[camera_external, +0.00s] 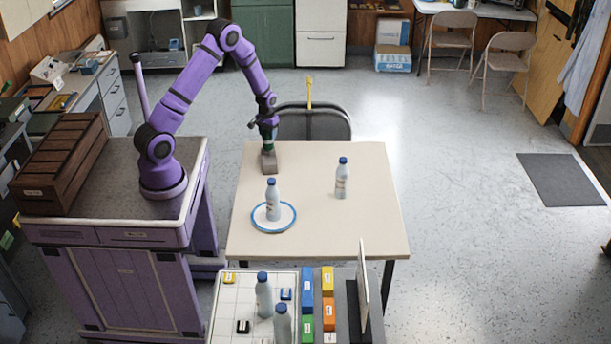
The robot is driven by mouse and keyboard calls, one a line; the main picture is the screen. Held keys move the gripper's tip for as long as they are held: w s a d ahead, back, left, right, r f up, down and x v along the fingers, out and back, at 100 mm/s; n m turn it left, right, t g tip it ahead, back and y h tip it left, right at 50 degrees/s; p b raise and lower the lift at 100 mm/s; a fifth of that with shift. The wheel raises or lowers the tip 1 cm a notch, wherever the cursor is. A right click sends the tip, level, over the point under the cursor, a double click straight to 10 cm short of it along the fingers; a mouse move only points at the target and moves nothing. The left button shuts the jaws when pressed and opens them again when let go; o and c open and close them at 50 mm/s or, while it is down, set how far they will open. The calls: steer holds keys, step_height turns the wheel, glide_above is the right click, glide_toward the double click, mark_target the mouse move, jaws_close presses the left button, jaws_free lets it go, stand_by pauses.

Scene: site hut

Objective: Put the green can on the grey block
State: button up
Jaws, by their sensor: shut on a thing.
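My gripper (266,127) is at the back left of the cream table, pointing down. It is shut on the green can (267,144), of which only a small dark green part shows below the fingers. The grey block (269,162) stands on the table directly under the can. The can looks upright and lined up over the block's top. I cannot tell whether its bottom touches the block or hangs just above it.
A bottle (273,203) stands on a blue-rimmed plate (259,224); another bottle (341,181) stands to the right. The cream table (375,225) is clear at its right. In front are a white gridded board (229,312) and several coloured blocks (328,281). A chair (330,122) stands behind.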

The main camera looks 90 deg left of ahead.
mark_target(268, 139)
steer(key=shift+f, duration=1.75)
steer(key=shift+f, duration=0.1)
steer(key=o, duration=1.1)
step_height(268, 139, up, 12)
steer(key=shift+r, duration=0.1)
